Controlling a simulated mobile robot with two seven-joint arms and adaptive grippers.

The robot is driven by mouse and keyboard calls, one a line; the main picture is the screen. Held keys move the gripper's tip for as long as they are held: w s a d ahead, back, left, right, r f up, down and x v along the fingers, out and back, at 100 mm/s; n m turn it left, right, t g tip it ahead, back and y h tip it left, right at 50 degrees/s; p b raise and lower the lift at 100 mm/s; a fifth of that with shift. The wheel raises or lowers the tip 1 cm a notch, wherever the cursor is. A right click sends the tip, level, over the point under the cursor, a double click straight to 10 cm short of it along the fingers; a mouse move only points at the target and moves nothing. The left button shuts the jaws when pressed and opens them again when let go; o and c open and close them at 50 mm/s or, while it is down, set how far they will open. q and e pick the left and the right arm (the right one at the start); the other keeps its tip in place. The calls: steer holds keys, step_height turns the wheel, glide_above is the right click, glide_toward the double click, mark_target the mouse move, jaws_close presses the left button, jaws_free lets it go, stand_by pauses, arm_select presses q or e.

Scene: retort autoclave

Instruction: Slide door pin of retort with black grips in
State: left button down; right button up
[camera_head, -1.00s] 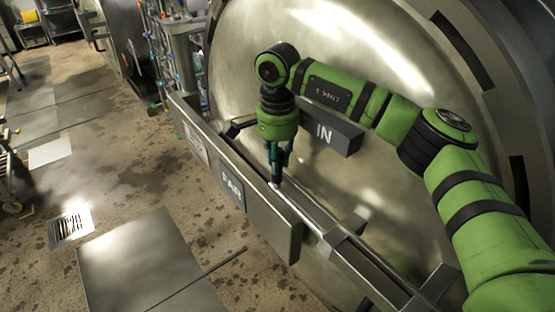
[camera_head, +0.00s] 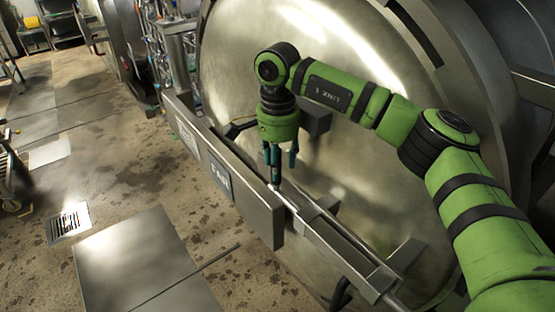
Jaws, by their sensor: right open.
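The large round steel retort door (camera_head: 340,60) fills the middle and right. A metal rail (camera_head: 345,250) runs diagonally across its lower part, and a thin bright pin (camera_head: 291,202) lies along it. A small metal block (camera_head: 309,212) sits on the rail just right of the pin's visible end. My right gripper (camera_head: 275,181) points down with its dark fingers apart, directly over the pin's upper-left end. The fingers overlap the pin in the picture; I cannot tell whether they touch it. A black grip-like part (camera_head: 340,293) shows below the rail. My left gripper is not in view.
A long flat bar with a label plate (camera_head: 220,176) stands in front of the rail on the left. A dark block (camera_head: 316,122) on the door is partly behind my gripper. The floor (camera_head: 140,185) at left is open, with metal plates (camera_head: 145,262).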

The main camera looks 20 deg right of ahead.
steer(key=shift+w+r, duration=0.1)
steer(key=shift+r, duration=0.05)
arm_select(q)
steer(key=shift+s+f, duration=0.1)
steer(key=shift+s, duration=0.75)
arm_select(e)
step_height(320, 180, up, 12)
steer(key=shift+f, duration=0.1)
